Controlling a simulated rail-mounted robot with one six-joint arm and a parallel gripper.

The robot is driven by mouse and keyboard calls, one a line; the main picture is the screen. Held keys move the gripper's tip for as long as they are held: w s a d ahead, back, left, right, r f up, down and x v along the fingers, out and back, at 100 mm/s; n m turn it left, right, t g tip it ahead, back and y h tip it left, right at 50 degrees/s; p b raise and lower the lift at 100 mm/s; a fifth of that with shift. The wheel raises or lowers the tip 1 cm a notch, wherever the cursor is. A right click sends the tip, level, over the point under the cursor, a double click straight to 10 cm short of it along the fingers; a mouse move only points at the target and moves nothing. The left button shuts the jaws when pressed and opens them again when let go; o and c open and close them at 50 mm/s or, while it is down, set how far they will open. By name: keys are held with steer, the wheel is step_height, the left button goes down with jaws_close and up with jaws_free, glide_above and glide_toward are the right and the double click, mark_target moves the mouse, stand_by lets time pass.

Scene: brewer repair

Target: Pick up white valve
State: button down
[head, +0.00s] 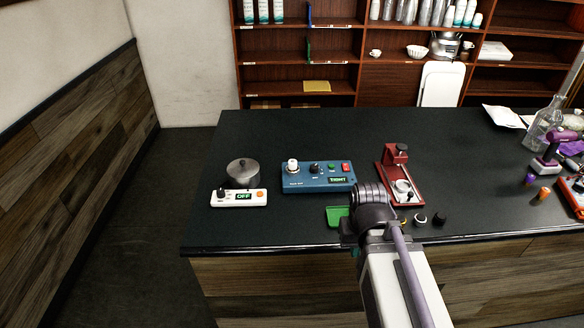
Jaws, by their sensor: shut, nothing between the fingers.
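A white knob-like part (292,164) stands upright on the left end of a blue control box (318,183), whose green display seems to read "TIGHT". A small round part with a pale top (420,218) lies on the dark counter, to the right of my arm. A black knob-like part (440,218) lies beside it. I cannot tell for sure which of the pale parts is the white valve. My arm reaches up from the bottom of the picture to the counter's front edge. Its fingers are hidden behind its own links.
A white scale-like unit (240,197) showing "OFF" stands at the left, with a metal pot (242,172) at it. A red press stand (397,170) is behind my arm. A green tray (336,215) is partly covered by the arm. The counter (220,150) is clear toward the back left.

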stand_by(0.4)
steer(key=c, duration=0.7)
jaws_free()
steer(key=shift+o, duration=0.2)
steer(key=shift+r, duration=0.1)
